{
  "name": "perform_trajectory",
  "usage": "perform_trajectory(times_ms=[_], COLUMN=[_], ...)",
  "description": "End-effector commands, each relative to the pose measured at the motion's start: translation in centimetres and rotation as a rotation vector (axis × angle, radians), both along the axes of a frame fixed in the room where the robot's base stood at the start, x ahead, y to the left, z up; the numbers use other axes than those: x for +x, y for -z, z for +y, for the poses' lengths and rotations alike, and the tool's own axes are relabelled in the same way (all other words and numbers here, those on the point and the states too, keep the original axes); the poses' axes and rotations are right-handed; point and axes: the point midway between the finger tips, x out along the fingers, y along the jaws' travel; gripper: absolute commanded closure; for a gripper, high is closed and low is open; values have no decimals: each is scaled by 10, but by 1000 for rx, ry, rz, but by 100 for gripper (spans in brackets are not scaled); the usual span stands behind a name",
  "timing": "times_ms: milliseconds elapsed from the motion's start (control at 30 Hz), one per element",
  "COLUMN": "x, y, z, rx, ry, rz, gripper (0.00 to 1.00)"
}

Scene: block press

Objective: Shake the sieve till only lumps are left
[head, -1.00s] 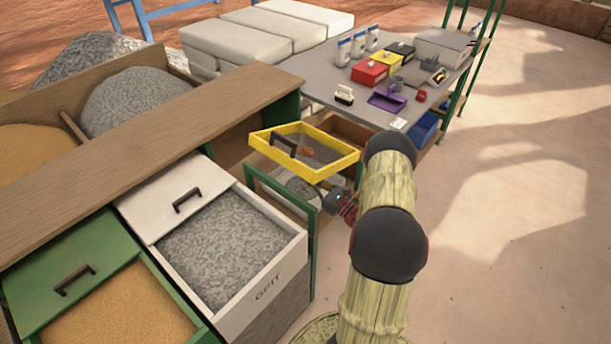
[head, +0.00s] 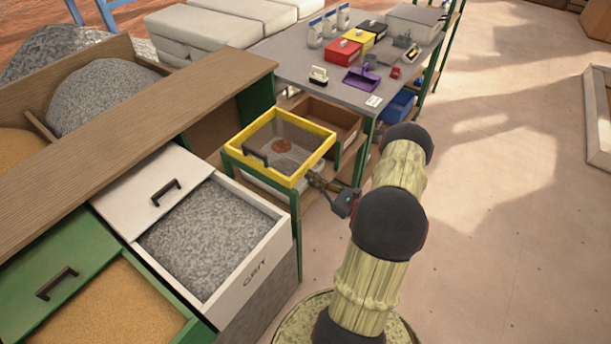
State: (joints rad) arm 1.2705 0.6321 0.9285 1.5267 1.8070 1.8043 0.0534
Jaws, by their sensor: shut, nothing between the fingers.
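The sieve (head: 318,163) has a yellow rim, a dark mesh floor and a dark handle on its near left side. It sits level on the green stand (head: 296,235). A reddish-brown round lump (head: 282,146) lies on the mesh, with a small greyish patch near it that is too small to make out.
An open grit bin (head: 210,240) and a sand bin (head: 110,310) stand at the near left. Behind the sieve is a grey table (head: 285,55) with a purple dustpan (head: 361,79), coloured boxes and bottles.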

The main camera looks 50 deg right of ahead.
Motion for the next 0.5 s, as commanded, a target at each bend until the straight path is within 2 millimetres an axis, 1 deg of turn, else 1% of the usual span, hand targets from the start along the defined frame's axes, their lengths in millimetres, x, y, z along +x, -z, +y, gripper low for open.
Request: perform_trajectory(times_ms=[67, 133, 200, 300, 400, 500], x=[-4, -8, -15, -28, -38, -48], y=[-4, -16, -32, -53, -58, -51], z=[-7, -17, -26, -33, -33, -28], rx=[-12, -38, -70, -120, -140, -133], ry=[11, 26, 42, 47, 34, 17], rz=[-4, -11, -19, 8, 92, 207], gripper=[100, 100, 100, 100, 100, 100])
